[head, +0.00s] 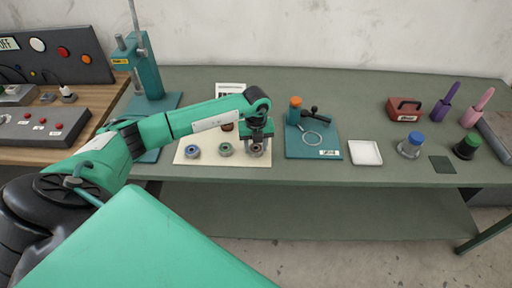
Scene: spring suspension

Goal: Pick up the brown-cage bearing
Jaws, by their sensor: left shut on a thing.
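My left gripper (257,148) points down over the right end of a cream mat (207,158) on the green table. It is shut on the brown-cage bearing (257,149), which shows partly between the fingers. I cannot tell whether the bearing touches the mat or is slightly lifted. A blue-centred bearing (193,151) and a green-centred bearing (225,149) lie on the mat to the left of the gripper. A small brown object (227,127) shows behind, partly covered by my arm. My right gripper is not in view.
A teal fixture plate (314,153) with an orange-topped post stands just right of the gripper. Further right are a white tray (365,153), a blue-capped jar (410,146) and a red box (404,109). A teal press (148,75) stands at the left.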

